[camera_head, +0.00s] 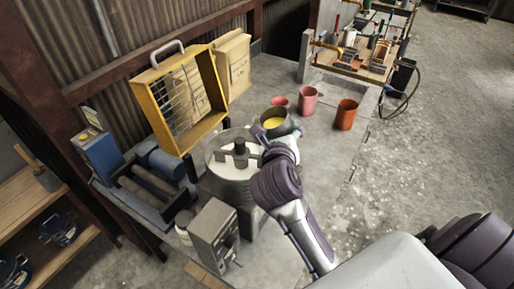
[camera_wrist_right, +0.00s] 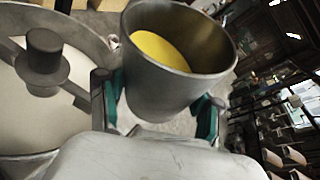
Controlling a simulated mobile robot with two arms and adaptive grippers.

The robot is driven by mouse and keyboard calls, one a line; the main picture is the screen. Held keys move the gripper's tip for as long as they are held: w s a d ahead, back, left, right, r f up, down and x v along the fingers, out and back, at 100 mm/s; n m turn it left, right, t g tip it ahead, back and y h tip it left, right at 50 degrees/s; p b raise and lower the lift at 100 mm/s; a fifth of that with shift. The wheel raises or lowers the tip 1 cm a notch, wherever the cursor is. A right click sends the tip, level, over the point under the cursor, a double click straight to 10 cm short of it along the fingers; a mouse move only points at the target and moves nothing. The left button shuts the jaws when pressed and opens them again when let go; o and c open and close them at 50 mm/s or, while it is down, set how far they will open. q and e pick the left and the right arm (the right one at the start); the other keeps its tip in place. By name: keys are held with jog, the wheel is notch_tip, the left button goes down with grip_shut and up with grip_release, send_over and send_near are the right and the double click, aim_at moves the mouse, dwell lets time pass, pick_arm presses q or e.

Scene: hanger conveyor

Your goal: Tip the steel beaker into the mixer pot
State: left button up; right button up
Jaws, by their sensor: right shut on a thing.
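The steel beaker (camera_wrist_right: 165,90), with yellow contents (camera_wrist_right: 160,48) inside, is held by my right gripper (camera_wrist_right: 158,105), whose green-padded fingers are on both sides of it. The beaker looks near upright, with a slight tilt. In the head view the beaker (camera_head: 286,124) is just right of the mixer pot (camera_head: 228,182). The pot is a round grey metal drum with a pale inside and a dark hub (camera_head: 239,150) in its middle. In the wrist view the pot's rim (camera_wrist_right: 88,38) is at the left, beside the gripper. My left gripper is not in view.
A yellow guard frame (camera_head: 158,118) stands raised behind the pot. A grey control box (camera_head: 213,234) is in front of it, and a blue roller machine (camera_head: 152,185) is at its left. Pink (camera_head: 308,100) and orange (camera_head: 346,114) cups stand on the bench to the right.

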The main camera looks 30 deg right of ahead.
dwell(0.3)
jog(key=shift+w+d+r+n+h, duration=0.1)
jog(key=shift+d+n+h, duration=0.15)
jog(key=shift+n+h, duration=0.15)
jog(key=shift+d+r+n, duration=0.1)
jog(key=shift+r+n, duration=0.05)
jog(key=shift+n, duration=0.25)
dwell(0.3)
jog(key=shift+d+r+n+h, duration=0.1)
jog(key=shift+d+n+h, duration=0.05)
jog(key=shift+n+h, duration=0.3)
jog(key=shift+n+h, duration=0.25)
jog(key=shift+n, duration=0.3)
jog(key=shift+t, duration=0.3)
